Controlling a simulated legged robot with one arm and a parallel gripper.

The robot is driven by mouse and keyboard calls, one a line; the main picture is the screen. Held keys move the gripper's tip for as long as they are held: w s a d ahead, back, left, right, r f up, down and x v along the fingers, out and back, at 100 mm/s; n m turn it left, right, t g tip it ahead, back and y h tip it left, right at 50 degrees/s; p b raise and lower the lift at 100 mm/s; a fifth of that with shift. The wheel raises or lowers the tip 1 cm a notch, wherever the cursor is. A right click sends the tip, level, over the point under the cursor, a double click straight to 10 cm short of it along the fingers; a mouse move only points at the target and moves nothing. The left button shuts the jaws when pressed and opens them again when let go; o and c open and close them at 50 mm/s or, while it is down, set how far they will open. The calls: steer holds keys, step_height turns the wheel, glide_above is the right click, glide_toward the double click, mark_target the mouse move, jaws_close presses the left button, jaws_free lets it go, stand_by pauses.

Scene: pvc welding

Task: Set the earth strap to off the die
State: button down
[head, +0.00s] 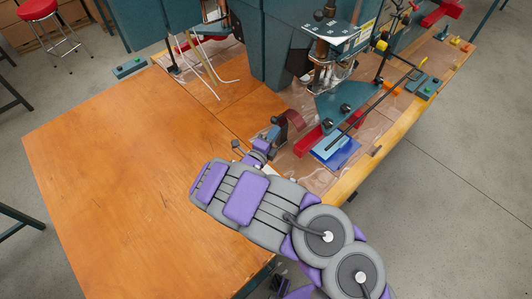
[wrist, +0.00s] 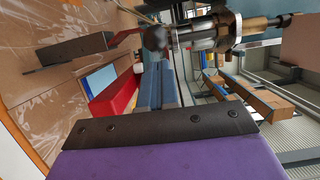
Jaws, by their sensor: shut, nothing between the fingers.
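My gripper (head: 256,153) is at the front edge of the machine's work area, left of the red and blue parts. It is shut and empty; its fingertips are small and partly hidden in the head view. A brown curved band (head: 293,119), which may be the earth strap, stands just beyond my gripper, beside a dark block. I cannot tell whether it touches the die. A blue plate with a lighter top (head: 335,148), which may be the die, lies to the right; the wrist view shows a light blue panel (wrist: 101,79) beside a red block (wrist: 118,95).
A red bar (head: 307,141) lies between the band and the blue plate. The teal press head (head: 345,103) overhangs the work area. The wooden table (head: 120,170) is clear at the left. A metal shaft with a dark ball end (wrist: 156,38) crosses the top of the wrist view.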

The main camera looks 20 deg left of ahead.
steer(key=s+p, duration=0.2)
steer(key=s, duration=1)
steer(key=shift+r, duration=0.2)
steer(key=shift+a, duration=0.1)
